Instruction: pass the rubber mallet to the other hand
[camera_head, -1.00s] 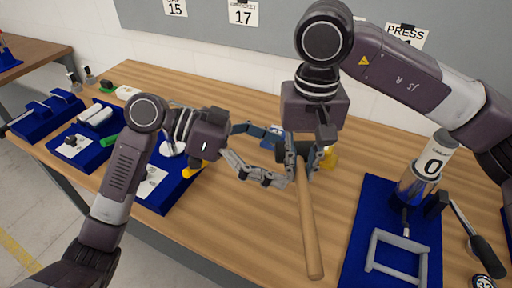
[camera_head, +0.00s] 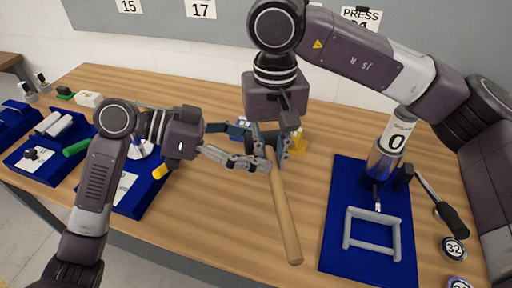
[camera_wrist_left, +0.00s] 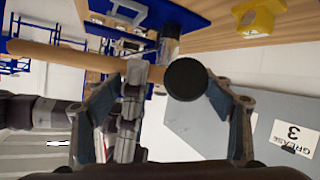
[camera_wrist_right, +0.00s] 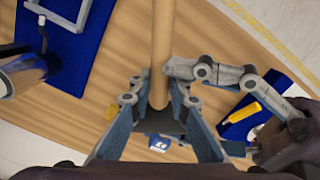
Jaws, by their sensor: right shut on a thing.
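The rubber mallet has a black head (camera_wrist_left: 186,79) and a long wooden handle (camera_head: 283,215). My right gripper (camera_head: 268,150) is shut on the mallet near its head, with the handle slanting down over the table. In the right wrist view the handle (camera_wrist_right: 161,40) runs between my right fingers. My left gripper (camera_head: 258,147) reaches in from the left at the mallet's head end. In the left wrist view its fingers (camera_wrist_left: 165,120) stand apart, with the head and my right fingers showing in the gap. Contact of the left fingers with the mallet is not visible.
A blue mat (camera_head: 337,245) with a grey frame (camera_head: 373,246) and a cylinder marked 0 (camera_head: 385,160) lies at the right. Blue trays (camera_head: 22,170) with parts stand at the left. A yellow piece (camera_head: 299,142) is behind the grippers. The front middle of the table is clear.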

